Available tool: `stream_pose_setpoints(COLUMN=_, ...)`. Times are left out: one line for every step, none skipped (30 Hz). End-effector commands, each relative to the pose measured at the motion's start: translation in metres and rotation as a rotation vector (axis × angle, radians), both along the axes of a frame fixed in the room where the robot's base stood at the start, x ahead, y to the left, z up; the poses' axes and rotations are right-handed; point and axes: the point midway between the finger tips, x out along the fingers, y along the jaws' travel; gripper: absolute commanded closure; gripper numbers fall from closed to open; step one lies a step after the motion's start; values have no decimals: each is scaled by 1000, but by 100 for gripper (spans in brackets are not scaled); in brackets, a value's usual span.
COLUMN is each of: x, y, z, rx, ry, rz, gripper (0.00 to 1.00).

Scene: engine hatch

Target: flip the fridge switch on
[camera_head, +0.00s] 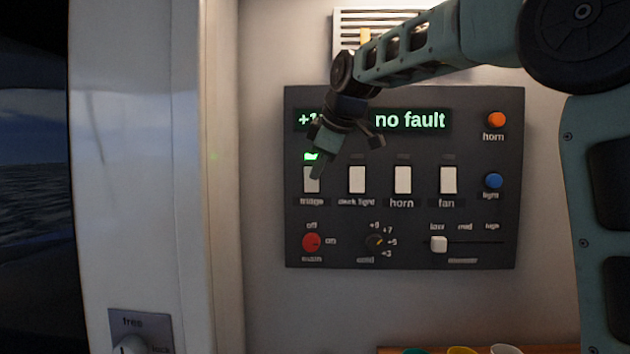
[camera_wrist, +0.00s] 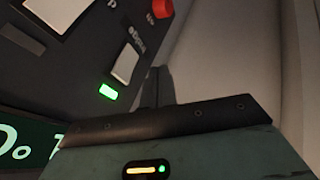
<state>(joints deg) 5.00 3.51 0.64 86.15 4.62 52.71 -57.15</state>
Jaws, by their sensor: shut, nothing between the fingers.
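The fridge switch (camera_head: 311,184) is the leftmost white rocker in the row on the dark panel (camera_head: 400,258). The green lamp (camera_head: 310,156) above it is lit. The fridge switch also shows in the wrist view (camera_wrist: 125,64), with its lit green lamp (camera_wrist: 108,91) beside it. My gripper (camera_head: 318,174) is shut and empty, its fingertips in front of the upper part of the switch. In the wrist view the fingers (camera_wrist: 158,86) lie close beside the switch. I cannot tell whether they touch it.
Deck light (camera_head: 357,180), horn (camera_head: 403,180) and fan (camera_head: 448,180) switches stand to the right, their lamps dark. Below are a red main knob (camera_head: 312,242), a cool dial (camera_head: 375,242) and a slider (camera_head: 439,244). The display (camera_head: 410,120) reads "no fault", partly hidden by my arm.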

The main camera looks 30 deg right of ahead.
Motion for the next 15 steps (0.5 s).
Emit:
stream_pose_setpoints(x=-7, y=1, z=4, rx=-1, ry=-4, rz=1, gripper=100)
stream_pose_setpoints(x=-10, y=1, z=7, rx=-1, ry=-4, rz=1, gripper=100)
stream_pose_setpoints(x=-15, y=1, z=12, rx=-1, ry=-4, rz=1, gripper=100)
stream_pose_setpoints(x=-19, y=2, z=16, rx=-1, ry=-4, rz=1, gripper=100)
stream_pose_setpoints(x=-23, y=2, z=19, rx=-1, ry=-4, rz=1, gripper=100)
stream_pose_setpoints(x=-28, y=3, z=23, rx=-1, ry=-4, rz=1, gripper=100)
stream_pose_setpoints(x=-31, y=3, z=26, rx=0, ry=-1, rz=1, gripper=100)
stream_pose_setpoints(x=-33, y=3, z=29, rx=-1, ry=-2, rz=0, gripper=100)
stream_pose_setpoints(x=-37, y=3, z=32, rx=0, ry=-1, rz=1, gripper=100)
stream_pose_setpoints(x=-39, y=4, z=34, rx=0, ry=-1, rz=1, gripper=100)
stream_pose_setpoints(x=-41, y=4, z=36, rx=-1, ry=-1, rz=0, gripper=100)
stream_pose_setpoints(x=-42, y=4, z=37, rx=-1, ry=-1, rz=0, gripper=100)
stream_pose_setpoints(x=-43, y=4, z=38, rx=-1, ry=0, rz=1, gripper=100)
stream_pose_setpoints(x=-44, y=4, z=39, rx=-1, ry=1, rz=1, gripper=100)
stream_pose_setpoints(x=-45, y=4, z=40, rx=-1, ry=1, rz=1, gripper=100)
